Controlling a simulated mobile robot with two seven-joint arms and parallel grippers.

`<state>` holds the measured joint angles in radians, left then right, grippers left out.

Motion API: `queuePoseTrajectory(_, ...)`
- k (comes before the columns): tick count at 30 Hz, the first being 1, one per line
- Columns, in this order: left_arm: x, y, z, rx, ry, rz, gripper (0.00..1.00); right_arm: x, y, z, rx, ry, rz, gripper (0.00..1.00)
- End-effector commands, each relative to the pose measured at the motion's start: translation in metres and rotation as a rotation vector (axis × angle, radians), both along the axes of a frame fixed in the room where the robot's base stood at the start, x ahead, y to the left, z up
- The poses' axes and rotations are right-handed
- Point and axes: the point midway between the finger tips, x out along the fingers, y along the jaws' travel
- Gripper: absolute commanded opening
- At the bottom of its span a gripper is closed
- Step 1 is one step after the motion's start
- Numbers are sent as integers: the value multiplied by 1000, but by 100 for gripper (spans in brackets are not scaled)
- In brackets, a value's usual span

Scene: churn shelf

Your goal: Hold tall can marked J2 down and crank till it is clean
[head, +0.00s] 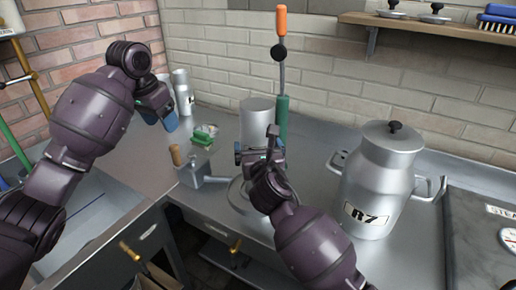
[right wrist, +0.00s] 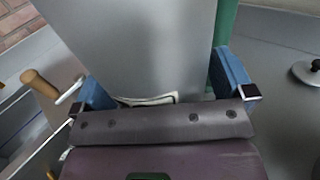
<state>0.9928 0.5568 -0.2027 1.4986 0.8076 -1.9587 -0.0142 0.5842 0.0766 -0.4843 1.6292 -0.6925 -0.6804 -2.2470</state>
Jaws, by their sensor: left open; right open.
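A plain grey metal can (head: 257,112) stands on the bench beside a green post with an orange-topped lever (head: 281,60). My right gripper (head: 259,152) is open in front of it. In the right wrist view the can (right wrist: 140,45) rises between the two blue fingertips, and its label is mostly hidden, so I cannot read it. A second slim can (head: 183,92) with an unreadable dark label stands further back. A small metal crank box with a wooden handle (head: 175,155) sits left of the right gripper. My left gripper (head: 166,117) is open and empty, above the bench.
A large churn marked R7 (head: 385,170) stands at the right. A green block (head: 205,134) lies behind the crank box. A shelf with lids and a blue brush (head: 498,18) is at the upper right.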

Motion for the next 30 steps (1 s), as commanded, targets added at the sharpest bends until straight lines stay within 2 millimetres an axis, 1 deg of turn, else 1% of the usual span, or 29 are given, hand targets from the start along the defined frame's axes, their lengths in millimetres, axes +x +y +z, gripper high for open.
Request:
queuePoseTrajectory(5, -1, 0, 7, 0, -7, 0, 64, -11, -2, 2, -1, -3, 1, 100)
queuePoseTrajectory(8, -2, 0, 16, 0, -14, 0, 64, -25, -4, 3, -1, -3, 1, 100)
queuePoseTrajectory(13, -3, 0, 30, 0, -25, 0, 64, -57, -10, 3, -1, -2, 0, 100)
queuePoseTrajectory(18, -4, 0, 38, 0, -32, 0, 64, -84, -14, 2, 0, 0, 0, 100)
queuePoseTrajectory(21, -5, 0, 41, -1, -34, 0, 64, -96, -16, 1, -1, 0, 0, 100)
queuePoseTrajectory(25, -5, 0, 42, 0, -36, 0, 64, -104, -17, 0, 0, 2, -1, 100)
queuePoseTrajectory(30, -5, 0, 42, 0, -36, 0, 64, -107, -17, -1, 1, 2, -1, 100)
